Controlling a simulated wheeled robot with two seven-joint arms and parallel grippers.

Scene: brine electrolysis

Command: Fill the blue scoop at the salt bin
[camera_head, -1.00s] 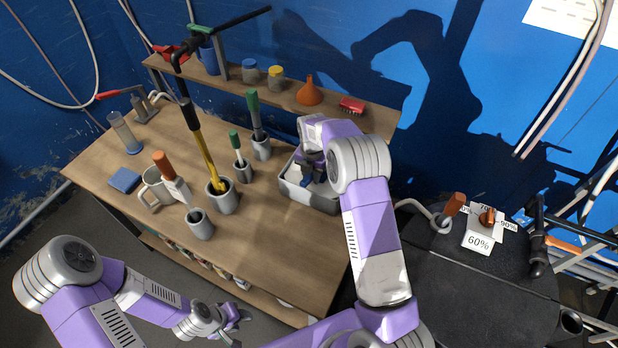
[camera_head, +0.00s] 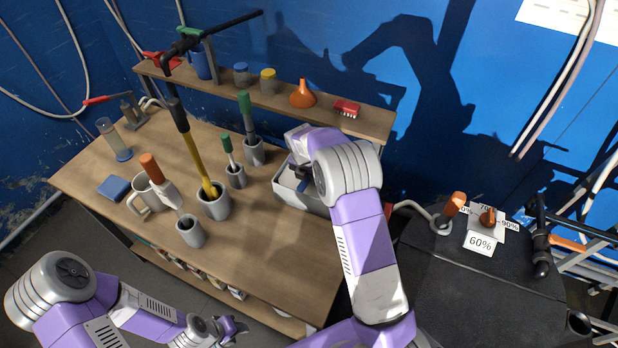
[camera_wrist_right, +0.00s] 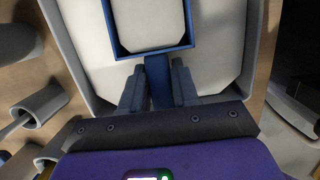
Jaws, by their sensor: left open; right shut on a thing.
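The grey salt bin (camera_head: 306,203) stands at the right end of the wooden bench, partly hidden by my right arm. My right gripper (camera_head: 301,178) points down into it. In the right wrist view my right gripper (camera_wrist_right: 157,78) is shut on the handle of the blue scoop (camera_wrist_right: 152,53). The scoop's square blue rim frames a pale surface like the salt (camera_wrist_right: 215,75) around it. I cannot tell whether that is a load in the scoop or how deep the scoop sits. My left gripper (camera_head: 236,327) is open and empty, low in front of the bench.
Grey cups (camera_head: 192,232) with tools and a mug (camera_head: 150,200) stand left of the bin. A shelf behind holds jars, an orange funnel (camera_head: 302,94) and a red brush (camera_head: 347,108). A black cabinet (camera_head: 470,285) stands right.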

